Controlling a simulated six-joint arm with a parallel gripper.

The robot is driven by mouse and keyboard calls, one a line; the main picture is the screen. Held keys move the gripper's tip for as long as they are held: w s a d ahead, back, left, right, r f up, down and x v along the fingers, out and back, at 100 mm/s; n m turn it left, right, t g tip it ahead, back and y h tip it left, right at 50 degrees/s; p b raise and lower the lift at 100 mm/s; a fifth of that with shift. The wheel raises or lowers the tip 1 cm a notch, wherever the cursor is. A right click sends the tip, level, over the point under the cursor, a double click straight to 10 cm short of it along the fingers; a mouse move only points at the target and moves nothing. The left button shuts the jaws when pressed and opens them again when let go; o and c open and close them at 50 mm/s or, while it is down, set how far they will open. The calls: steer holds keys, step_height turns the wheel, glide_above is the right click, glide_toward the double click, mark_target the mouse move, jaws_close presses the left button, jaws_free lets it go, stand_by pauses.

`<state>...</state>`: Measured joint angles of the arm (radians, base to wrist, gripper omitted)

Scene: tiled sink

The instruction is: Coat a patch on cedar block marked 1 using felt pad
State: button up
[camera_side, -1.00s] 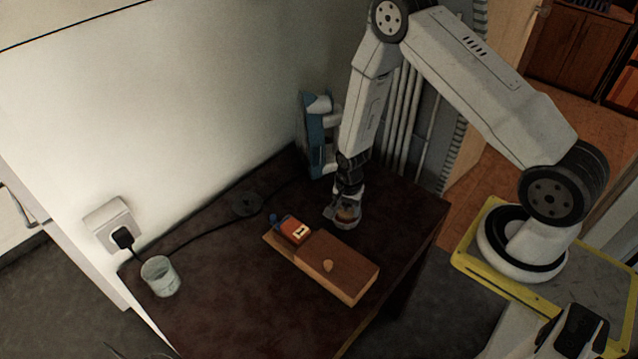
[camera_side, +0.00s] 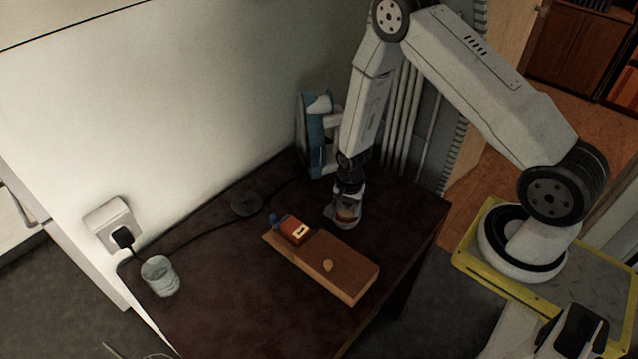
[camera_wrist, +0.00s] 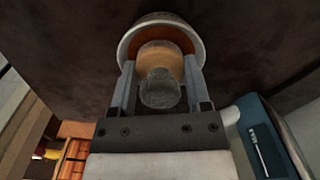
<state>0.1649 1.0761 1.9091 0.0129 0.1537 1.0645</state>
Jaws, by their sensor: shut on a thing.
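The cedar block (camera_side: 350,277) is a long brown board lying flat on the dark table. On its left end is a red-orange piece with a pale label (camera_side: 299,231) whose mark looks like a 1. A small tan spot (camera_side: 328,266) shows on its top. My gripper (camera_wrist: 160,84) is shut on a short round piece, grey and tan, apparently the felt pad (camera_wrist: 160,92). The pad is over or inside a small pale-rimmed bowl (camera_wrist: 198,42) with an orange-brown inside. In the side view, my gripper (camera_side: 347,205) is at this bowl, behind the block; the pad's underside is hidden.
A clear glass (camera_side: 160,277) stands at the table's left edge. A blue-and-white upright object (camera_side: 316,135) is at the back by the wall. A black cable (camera_side: 190,240) runs to the wall socket (camera_side: 113,221). The table front is clear.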

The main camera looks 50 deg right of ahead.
steer(key=shift+r, duration=3.3)
steer(key=shift+w, duration=0.1)
steer(key=shift+w+a+r+n, duration=0.15)
steer(key=shift+r+n, duration=0.15)
steer(key=shift+r, duration=0.15)
steer(key=w+a+r+n, duration=0.1)
steer(key=a+r+n, duration=0.2)
steer(key=r+n, duration=0.3)
steer(key=a+r+n, duration=0.2)
steer(key=r+n, duration=0.5)
steer(key=r, duration=0.2)
steer(key=shift+w+a+r+n, duration=0.3)
steer(key=shift+w+a+r, duration=0.05)
steer(key=shift+a, duration=0.05)
steer(key=w+a+f, duration=0.7)
steer(key=a+f, duration=0.1)
steer(key=f, duration=0.3)
